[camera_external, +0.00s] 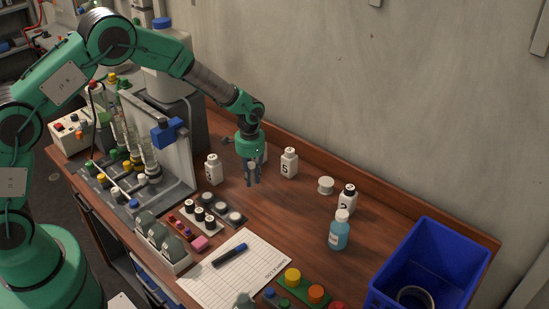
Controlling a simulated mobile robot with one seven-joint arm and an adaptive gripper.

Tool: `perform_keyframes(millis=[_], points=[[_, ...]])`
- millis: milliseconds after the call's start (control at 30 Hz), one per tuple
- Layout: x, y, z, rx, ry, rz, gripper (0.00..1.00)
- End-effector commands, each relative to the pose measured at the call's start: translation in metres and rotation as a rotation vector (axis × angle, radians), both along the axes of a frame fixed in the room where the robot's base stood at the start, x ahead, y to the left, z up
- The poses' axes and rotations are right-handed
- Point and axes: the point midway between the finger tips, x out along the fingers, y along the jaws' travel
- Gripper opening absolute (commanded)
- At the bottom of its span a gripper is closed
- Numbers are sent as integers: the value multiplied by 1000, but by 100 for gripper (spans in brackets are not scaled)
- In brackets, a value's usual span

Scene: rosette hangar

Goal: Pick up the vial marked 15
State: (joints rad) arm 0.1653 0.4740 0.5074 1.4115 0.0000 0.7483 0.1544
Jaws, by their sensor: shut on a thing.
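My gripper (252,182) points down over the wooden bench, shut on a small greyish thing between its fingers. The fingers hide most of it, and I cannot read any mark on it or tell whether it clears the bench. I cannot make out the number 15 anywhere. A white bottle (213,170) stands left of my gripper. A white bottle marked 5 (289,163) stands to its right. Another white bottle lies partly hidden behind the gripper.
A blue bin (430,258) is at the right edge. A paper sheet (255,262) with a marker (230,254) lies in front. A metal rack stands left.

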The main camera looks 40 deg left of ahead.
Motion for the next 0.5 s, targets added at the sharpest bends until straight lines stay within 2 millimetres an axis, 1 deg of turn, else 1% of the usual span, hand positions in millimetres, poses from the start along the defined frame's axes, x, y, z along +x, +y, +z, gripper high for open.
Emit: perform_keyframes(millis=[33, 67, 100, 267, 500], points=[[1, 0, 10, -1, -2, 0, 2], [-1, 0, 14, 0, -1, 0, 2], [-8, 1, 12, 0, 1, 0, 2], [-33, 5, 14, 0, 1, 0, 2], [-78, 13, 19, 0, 1, 0, 2]])
